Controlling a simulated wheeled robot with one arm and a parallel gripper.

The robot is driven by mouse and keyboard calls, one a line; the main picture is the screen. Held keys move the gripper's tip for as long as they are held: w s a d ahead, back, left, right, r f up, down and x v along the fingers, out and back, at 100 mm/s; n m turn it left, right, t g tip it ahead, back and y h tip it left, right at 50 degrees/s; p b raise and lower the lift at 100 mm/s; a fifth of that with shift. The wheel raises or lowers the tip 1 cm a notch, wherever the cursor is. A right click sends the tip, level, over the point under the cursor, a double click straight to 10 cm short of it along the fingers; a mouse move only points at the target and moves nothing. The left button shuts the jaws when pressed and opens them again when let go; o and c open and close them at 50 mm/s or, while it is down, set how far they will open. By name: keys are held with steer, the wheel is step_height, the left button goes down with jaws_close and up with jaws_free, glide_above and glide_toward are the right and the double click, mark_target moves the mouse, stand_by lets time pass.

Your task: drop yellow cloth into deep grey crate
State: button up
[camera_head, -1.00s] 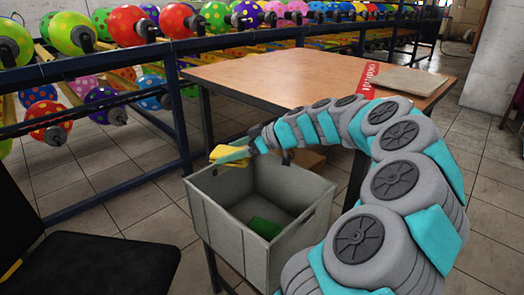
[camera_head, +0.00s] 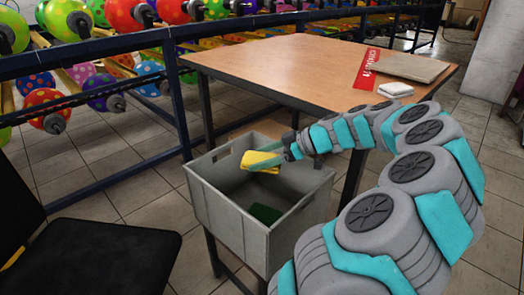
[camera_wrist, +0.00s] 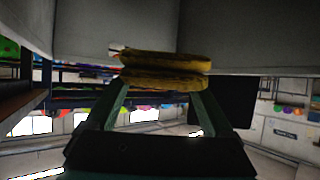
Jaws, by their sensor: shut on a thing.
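The yellow cloth (camera_head: 259,161) is a folded pad held in my gripper (camera_head: 272,160). My gripper is shut on it, above the opening of the deep grey crate (camera_head: 232,220). In the wrist view the yellow cloth (camera_wrist: 165,70) is pinched between the fingertips (camera_wrist: 163,84), with a pale grey wall behind it. The crate is open at the top, and a dark green thing (camera_head: 265,213) lies on its floor. The cloth is at about rim height in the picture; whether it is below the rim is hard to tell.
A wooden table (camera_head: 290,70) stands behind the crate, with a red strip (camera_head: 367,70), a grey board (camera_head: 412,67) and a white folded cloth (camera_head: 396,89). A black chair (camera_head: 100,260) is at the left front.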

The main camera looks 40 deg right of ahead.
steer(key=shift+f, duration=0.2)
steer(key=o, duration=1.1)
steer(key=v, duration=0.7)
steer(key=shift+s+d+r+b, duration=0.15)
steer(key=shift+s+d+b, duration=0.1)
steer(key=shift+s+b, duration=0.1)
steer(key=shift+w+a, duration=0.1)
